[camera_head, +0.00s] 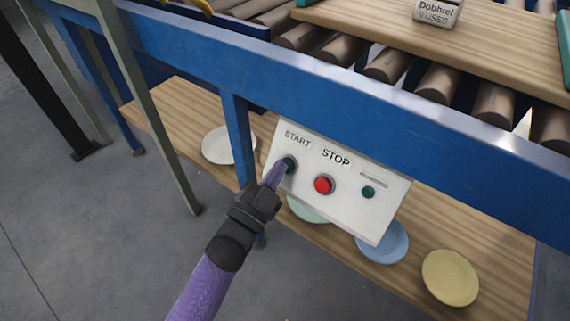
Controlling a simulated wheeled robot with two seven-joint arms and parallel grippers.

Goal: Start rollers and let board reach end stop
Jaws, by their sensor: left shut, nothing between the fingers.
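The white control panel (345,205) hangs tilted from the blue conveyor frame (330,110). It carries a dark green START button (289,164), a red STOP button (324,185) and a small dark green round part (368,192) under a label too small to read. My left gripper (274,175) is shut and empty, its fingertips at the START button's lower left edge; I cannot tell whether they touch it. The wooden board (440,42) lies on the brown rollers (388,64), with a labelled block (438,12) on it. The end stop cannot be made out. My right gripper is out of view.
A lower wooden shelf (172,103) under the conveyor holds a white plate (222,145), a pale green plate (305,210) partly behind the panel, a blue plate (384,246) and a yellow plate (450,278). Grey frame legs (165,150) stand at left. Grey floor is open at lower left.

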